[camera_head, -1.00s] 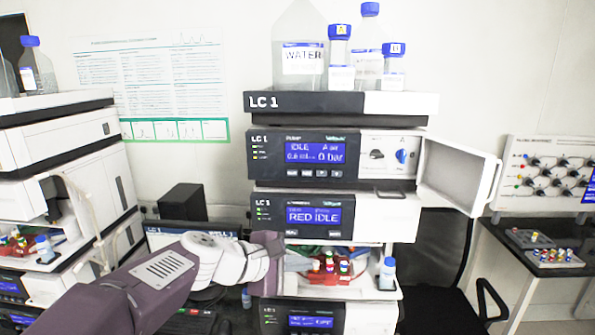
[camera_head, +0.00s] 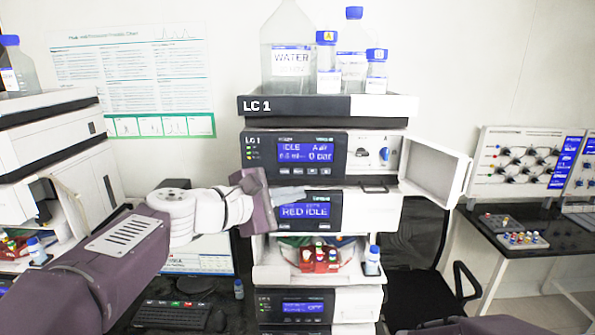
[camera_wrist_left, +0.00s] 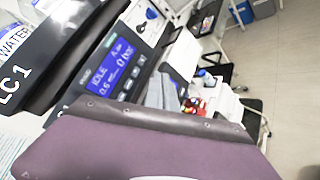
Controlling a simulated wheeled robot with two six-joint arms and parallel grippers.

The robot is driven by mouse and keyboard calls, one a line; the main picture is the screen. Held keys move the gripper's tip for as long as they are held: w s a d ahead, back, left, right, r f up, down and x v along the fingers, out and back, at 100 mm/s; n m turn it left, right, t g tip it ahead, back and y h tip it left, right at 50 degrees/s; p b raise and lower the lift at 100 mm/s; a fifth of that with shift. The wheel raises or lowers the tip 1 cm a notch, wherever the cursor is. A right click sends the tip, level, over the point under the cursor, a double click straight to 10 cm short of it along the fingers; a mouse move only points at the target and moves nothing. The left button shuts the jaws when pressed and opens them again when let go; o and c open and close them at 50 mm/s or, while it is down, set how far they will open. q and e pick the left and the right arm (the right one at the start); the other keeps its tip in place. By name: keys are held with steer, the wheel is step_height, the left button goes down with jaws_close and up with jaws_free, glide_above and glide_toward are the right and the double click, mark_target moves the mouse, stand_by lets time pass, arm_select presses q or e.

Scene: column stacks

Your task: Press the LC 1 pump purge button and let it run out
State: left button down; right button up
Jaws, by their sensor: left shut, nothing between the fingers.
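The LC 1 pump module (camera_head: 241,178) is in the middle of the head view. Its blue display (camera_head: 306,153) reads IDLE and 0 bar, and a row of small buttons (camera_head: 305,171) sits below it. The button labels are too small to read. In the wrist view the display (camera_wrist_left: 115,68) also reads IDLE. My left gripper (camera_head: 300,194) is shut and empty, its tips just below the button row, in front of the module marked RED IDLE (camera_head: 304,211). Its grey fingers show in the wrist view (camera_wrist_left: 163,91). Contact cannot be told. My right gripper is out of view.
The pump's door (camera_head: 437,170) stands open to the right. Bottles (camera_head: 292,75) stand in the top tray (camera_head: 290,107). A red vial rack (camera_head: 318,261) and a small bottle (camera_head: 372,261) sit lower down. A keyboard (camera_head: 170,315) lies at lower left.

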mark_target(294, 176)
arm_select(q)
steer(key=w+p, duration=0.2)
steer(key=w, duration=0.6)
steer(key=shift+p, duration=0.4)
steer(key=shift+d, duration=0.1)
steer(key=shift+w, duration=0.15)
stand_by(1.3)
steer(key=shift+w, duration=0.35)
